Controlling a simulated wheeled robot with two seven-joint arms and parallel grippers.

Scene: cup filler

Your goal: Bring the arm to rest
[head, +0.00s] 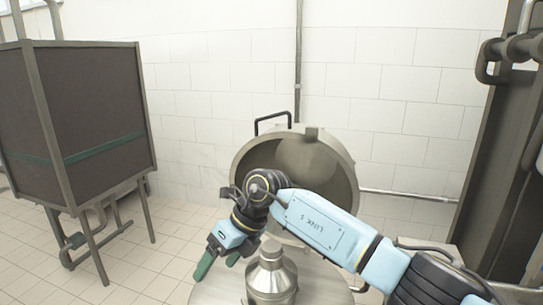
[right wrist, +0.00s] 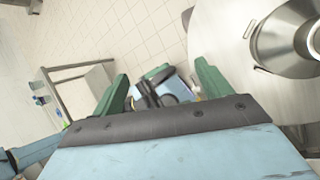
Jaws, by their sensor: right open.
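My right arm comes in from the lower right in the head view. Its gripper (head: 218,264) points down and to the left, with its green fingers apart and nothing between them. It is just left of a shiny metal vessel (head: 271,277), above the pale round table top (head: 212,292). In the right wrist view the open green fingers (right wrist: 160,90) frame a blue and dark thing farther off, perhaps part of my own body. The vessel (right wrist: 290,38) stands off to the upper right there. My left gripper cannot be made out.
A large round metal drum (head: 342,170) with an open mouth stands behind my right arm. A dark panelled cabinet on legs (head: 85,115) stands at the left. A dark metal frame (head: 497,150) rises at the right. Tiled floor (head: 150,262) is clear between cabinet and table.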

